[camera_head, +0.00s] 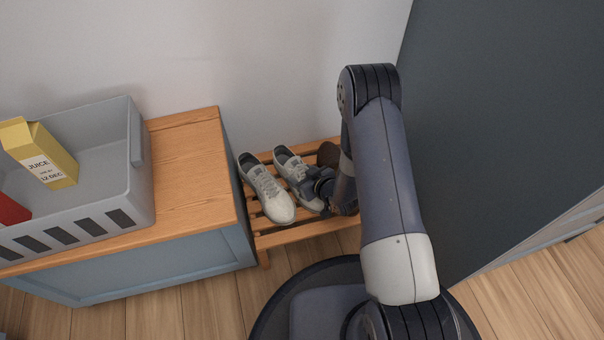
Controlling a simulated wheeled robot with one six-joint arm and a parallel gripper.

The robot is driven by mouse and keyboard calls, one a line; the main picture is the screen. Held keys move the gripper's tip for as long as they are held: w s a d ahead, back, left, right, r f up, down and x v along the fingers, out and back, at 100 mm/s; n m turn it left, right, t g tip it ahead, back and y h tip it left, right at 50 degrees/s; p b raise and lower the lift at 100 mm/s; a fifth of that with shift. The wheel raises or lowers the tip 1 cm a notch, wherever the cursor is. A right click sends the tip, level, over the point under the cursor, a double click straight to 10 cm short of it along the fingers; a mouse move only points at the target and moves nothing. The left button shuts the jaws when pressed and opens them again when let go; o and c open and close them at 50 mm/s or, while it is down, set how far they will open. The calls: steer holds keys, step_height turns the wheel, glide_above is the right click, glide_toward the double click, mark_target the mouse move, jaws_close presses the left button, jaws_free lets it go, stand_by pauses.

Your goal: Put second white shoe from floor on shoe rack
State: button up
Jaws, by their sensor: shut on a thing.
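A wooden slatted shoe rack (303,231) stands against the wall, between the blue cabinet and a dark panel. One white shoe (265,188) lies on the rack at the left, toe toward me. A second white shoe (287,163) is just right of it, on or just above the slats; I cannot tell whether it rests on them. My gripper (316,186) is shut on the second shoe, at its side. The gripper hides part of this shoe, and my arm covers the right part of the rack.
A blue cabinet with a wooden top (190,165) stands left of the rack. On it is a grey crate (105,160) with a yellow juice carton (45,155) and a red item (12,210). A tall dark panel (490,120) stands close on the right. Wooden floor (185,310) lies in front.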

steer(key=o, duration=1.4)
steer(key=shift+s, duration=0.1)
steer(key=p+v, duration=0.4)
steer(key=v, duration=0.6)
steer(key=shift+s+d+r, duration=0.2)
